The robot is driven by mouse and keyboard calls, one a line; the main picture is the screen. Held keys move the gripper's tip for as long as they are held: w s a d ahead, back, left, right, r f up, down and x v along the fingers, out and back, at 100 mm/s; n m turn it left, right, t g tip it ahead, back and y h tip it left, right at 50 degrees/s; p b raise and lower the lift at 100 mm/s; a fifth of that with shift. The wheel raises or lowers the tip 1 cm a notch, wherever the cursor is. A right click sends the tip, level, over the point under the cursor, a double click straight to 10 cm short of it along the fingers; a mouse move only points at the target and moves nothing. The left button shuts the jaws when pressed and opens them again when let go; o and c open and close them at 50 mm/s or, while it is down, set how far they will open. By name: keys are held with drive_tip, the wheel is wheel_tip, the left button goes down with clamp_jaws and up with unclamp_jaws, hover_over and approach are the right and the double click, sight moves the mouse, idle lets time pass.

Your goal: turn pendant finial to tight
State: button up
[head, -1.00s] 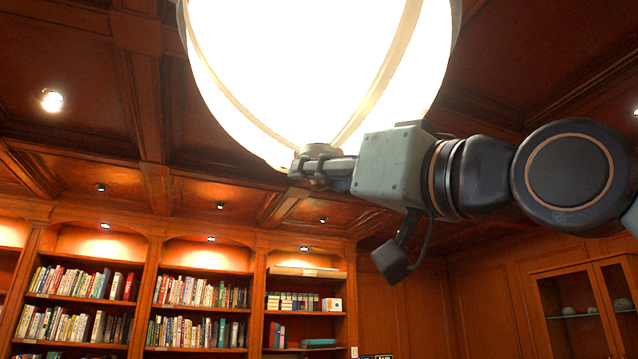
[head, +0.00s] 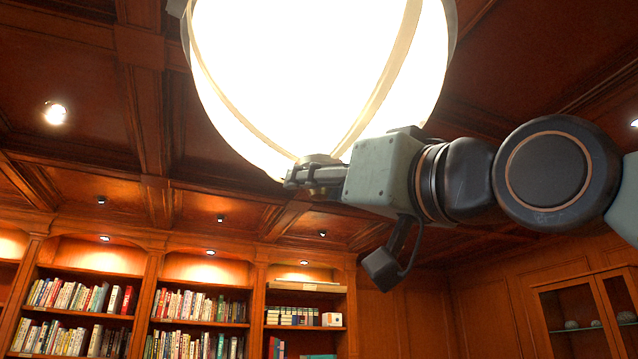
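The glowing white pendant lamp (head: 300,75) with brass bands hangs at the top middle of the head view. Its small brass pendant finial (head: 319,159) sits at the lowest point of the bowl. My gripper (head: 308,176) reaches in from the right, level with the finial, and its fingers close around it. The fingers hide most of the finial's middle; its upper rim and a bit of its underside show. The glare hides detail where the finial meets the glass.
The wooden coffered ceiling (head: 75,85) lies above and behind the lamp. Bookshelves (head: 150,295) line the wall at the lower left, and a glass-door cabinet (head: 590,315) stands at the lower right. The air below the lamp is clear.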

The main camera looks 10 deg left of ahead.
drive_tip(key=shift+o, duration=0.5)
drive_tip(key=shift+s+d, duration=0.15)
drive_tip(key=shift+d, duration=0.05)
drive_tip(key=v, duration=1.1)
drive_tip(key=shift+s+f, duration=0.2)
drive_tip(key=shift+d, duration=0.1)
